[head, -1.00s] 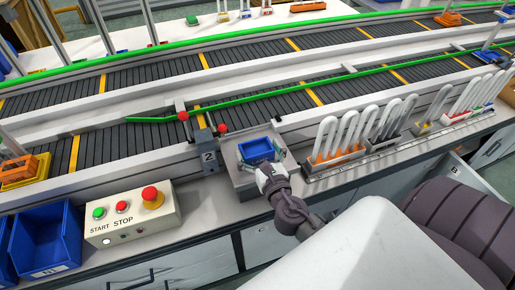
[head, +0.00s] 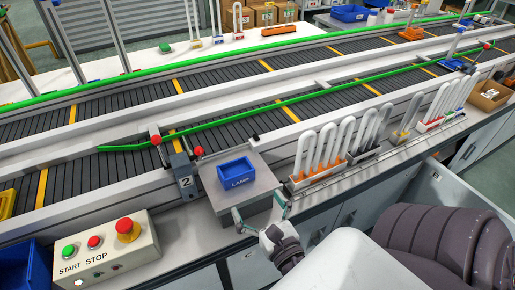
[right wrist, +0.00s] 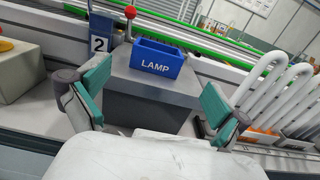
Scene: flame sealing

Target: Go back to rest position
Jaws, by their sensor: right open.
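My right gripper (head: 262,215) is open and empty, in front of the grey block at station 2 in the head view. In the right wrist view its two teal-padded fingers (right wrist: 150,100) are spread wide with nothing between them. Beyond them a small blue LAMP box (head: 238,173) sits on the grey block (head: 255,195); the box also shows in the right wrist view (right wrist: 157,60). The fingers are apart from the box. My left gripper is not in view.
A rack of white U-shaped lamps (head: 325,150) stands right of the block. A control box with START and STOP buttons (head: 100,255) is at the lower left. The conveyor (head: 120,125) runs behind. An open drawer (head: 445,190) juts out at the right.

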